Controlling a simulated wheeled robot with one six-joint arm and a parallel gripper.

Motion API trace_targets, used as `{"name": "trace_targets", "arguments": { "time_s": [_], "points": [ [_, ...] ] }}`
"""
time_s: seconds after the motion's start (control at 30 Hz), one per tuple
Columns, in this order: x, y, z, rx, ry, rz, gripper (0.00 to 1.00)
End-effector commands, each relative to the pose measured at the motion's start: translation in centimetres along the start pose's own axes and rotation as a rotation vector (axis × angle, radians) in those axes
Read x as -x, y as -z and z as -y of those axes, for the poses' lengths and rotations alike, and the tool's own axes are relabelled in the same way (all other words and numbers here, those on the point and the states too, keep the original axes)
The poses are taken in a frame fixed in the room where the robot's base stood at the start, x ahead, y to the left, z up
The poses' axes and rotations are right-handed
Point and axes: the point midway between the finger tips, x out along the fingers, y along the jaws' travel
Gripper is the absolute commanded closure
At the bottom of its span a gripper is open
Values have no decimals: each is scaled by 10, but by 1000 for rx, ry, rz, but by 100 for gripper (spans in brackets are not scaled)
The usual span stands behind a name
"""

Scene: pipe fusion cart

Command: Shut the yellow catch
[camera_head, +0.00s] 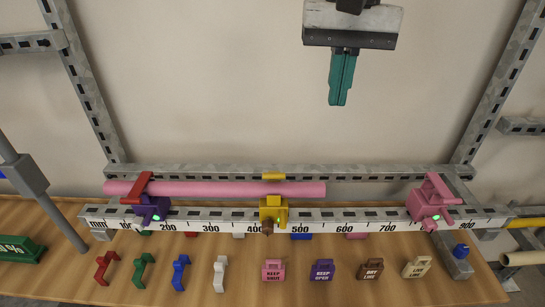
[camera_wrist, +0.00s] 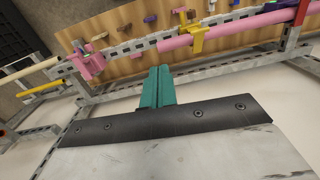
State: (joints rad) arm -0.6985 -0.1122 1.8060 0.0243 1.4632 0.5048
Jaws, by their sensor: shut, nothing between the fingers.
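The yellow catch (camera_head: 273,213) sits on the ruled rail between the 400 and 500 marks, with a brown knob at its front. A small yellow piece (camera_head: 273,176) shows behind the pink pipe (camera_head: 220,189), in line with it. In the wrist view the yellow catch (camera_wrist: 197,40) is beyond my fingertips, beside the pink pipe (camera_wrist: 255,27). I cannot tell how far its moving part is open. My gripper (camera_head: 339,102) has teal fingers, shut and empty, well above and to the right of the catch. It also shows in the wrist view (camera_wrist: 159,68).
A purple catch with a red lever (camera_head: 140,188) is left on the ruled rail (camera_head: 345,216); a pink catch (camera_head: 430,203) is right. Coloured hooks and labelled tags lie on the wooden board (camera_head: 230,285) in front. Metal uprights flank the cart. Space around my gripper is clear.

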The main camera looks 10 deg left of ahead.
Motion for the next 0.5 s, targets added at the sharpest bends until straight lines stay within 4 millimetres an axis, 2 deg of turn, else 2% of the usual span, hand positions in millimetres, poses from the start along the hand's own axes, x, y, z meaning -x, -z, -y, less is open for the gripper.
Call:
{"name": "trace_targets", "arguments": {
  "time_s": [0.03, 0.1, 0.2, 0.37, 0.5],
  "points": [
    [2, 4, 29, 23, -5, 9, 100],
    [4, 7, 56, 34, -10, 19, 100],
    [6, 7, 82, 43, -14, 25, 100],
    [-2, 6, 92, 45, -17, 29, 100],
    [-24, 5, 91, 44, -18, 31, 100]
  ]
}}
